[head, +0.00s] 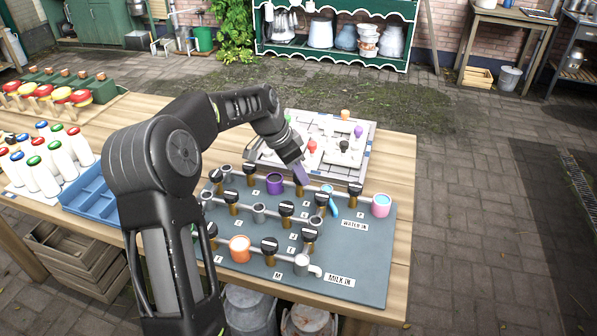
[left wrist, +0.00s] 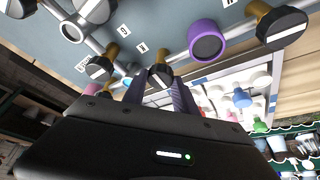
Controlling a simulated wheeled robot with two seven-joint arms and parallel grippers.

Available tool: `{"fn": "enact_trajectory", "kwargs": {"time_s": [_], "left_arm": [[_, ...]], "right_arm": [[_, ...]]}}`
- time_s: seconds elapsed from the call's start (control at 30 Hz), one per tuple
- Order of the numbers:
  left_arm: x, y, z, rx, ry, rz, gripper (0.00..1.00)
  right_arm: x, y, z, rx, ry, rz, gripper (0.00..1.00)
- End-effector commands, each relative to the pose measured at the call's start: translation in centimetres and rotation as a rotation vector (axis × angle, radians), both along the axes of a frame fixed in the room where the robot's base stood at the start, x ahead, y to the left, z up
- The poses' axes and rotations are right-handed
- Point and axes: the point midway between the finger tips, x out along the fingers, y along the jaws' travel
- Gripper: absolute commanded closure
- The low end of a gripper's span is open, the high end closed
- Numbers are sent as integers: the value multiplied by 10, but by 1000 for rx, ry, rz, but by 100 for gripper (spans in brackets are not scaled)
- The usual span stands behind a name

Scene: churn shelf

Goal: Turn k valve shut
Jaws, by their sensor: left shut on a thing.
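A grey-blue panel (head: 350,270) on the wooden table carries grey pipes and several valves with black knobs, white bars and brass stems. My left gripper (head: 300,176) reaches down onto a back-row valve. In the left wrist view its two fingers (left wrist: 167,84) are shut around the sides of a black knob (left wrist: 161,74) with a white bar. Small letter labels sit by the valves. They are too small to read surely, so I cannot tell which is K or whether the held one is K. My right gripper is in neither view.
A purple ring (head: 274,184), an orange cup (head: 239,248) and a pink-blue cup (head: 381,205) stand among the pipes. A white board with coloured knobs (head: 358,160) lies behind. A blue tray (head: 92,196) and white bottles (head: 45,172) stand left.

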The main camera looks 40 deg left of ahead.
Motion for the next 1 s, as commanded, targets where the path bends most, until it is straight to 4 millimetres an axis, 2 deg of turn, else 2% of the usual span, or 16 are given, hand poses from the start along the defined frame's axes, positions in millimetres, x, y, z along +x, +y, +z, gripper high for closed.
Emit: {"fn": "enact_trajectory", "kwargs": {"time_s": [0.37,0.4,0.63,1.0], "left_arm": [[0,0,-1,1,2,-6,100],[-1,0,-1,1,2,-6,64],[0,0,-1,1,2,-5,45],[-2,2,5,2,-1,-5,45]], "right_arm": [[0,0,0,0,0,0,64],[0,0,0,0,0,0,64],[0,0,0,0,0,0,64],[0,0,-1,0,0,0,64]]}}
